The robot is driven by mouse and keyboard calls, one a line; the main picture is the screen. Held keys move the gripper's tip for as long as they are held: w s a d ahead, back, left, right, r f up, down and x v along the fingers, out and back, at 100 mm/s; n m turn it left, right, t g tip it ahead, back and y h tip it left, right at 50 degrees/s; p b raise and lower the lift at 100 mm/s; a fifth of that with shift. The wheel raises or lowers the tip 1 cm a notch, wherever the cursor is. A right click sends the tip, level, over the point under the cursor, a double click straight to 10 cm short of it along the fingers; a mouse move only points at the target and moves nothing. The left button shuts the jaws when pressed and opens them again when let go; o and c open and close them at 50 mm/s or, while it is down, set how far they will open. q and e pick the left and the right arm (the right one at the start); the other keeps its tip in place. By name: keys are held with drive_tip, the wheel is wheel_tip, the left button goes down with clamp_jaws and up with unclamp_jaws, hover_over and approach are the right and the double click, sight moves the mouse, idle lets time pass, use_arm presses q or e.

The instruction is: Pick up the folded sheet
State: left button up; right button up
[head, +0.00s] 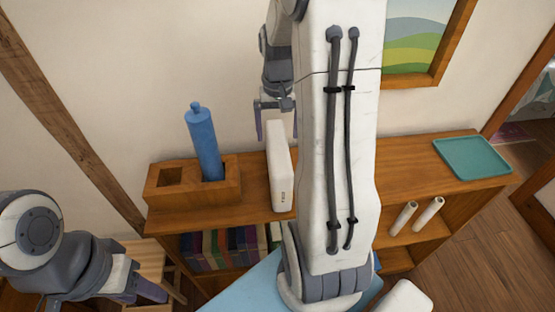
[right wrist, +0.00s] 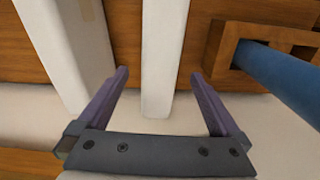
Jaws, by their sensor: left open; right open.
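A slim white upright slab (head: 281,180), the likeliest folded sheet, stands on the wooden shelf top, with small dark marks low on its front end. In the right wrist view the white slab (right wrist: 163,55) runs between the two purple fingers, with a gap on each side. My right gripper (head: 277,128) is open at the slab's far end, by the wall; it also shows in the right wrist view (right wrist: 160,76). Contact is not visible. My left gripper (head: 148,291) is open and empty at the lower left, far from the slab.
A wooden holder (head: 226,190) with a blue bottle (head: 203,142) stands just left of the slab. My white arm hides the shelf's middle. A teal tray (head: 472,158) lies at the right end of the shelf (head: 405,172). Books (head: 225,249) and two white rolls (head: 415,217) sit below.

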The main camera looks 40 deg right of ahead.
sight(278, 153)
wheel_tip(278, 153, down, 3)
drive_tip(key=shift+r, duration=0.1)
drive_tip(key=f, duration=0.1)
drive_tip(key=f+p, duration=0.1)
drive_tip(key=f, duration=0.1)
drive_tip(key=s+f+p, duration=0.1)
drive_tip(key=shift+a+f, duration=0.15)
drive_tip(key=shift+a, duration=0.15)
drive_tip(key=shift+w+f, duration=0.1)
drive_tip(key=shift+f, duration=0.4)
clamp_jaws()
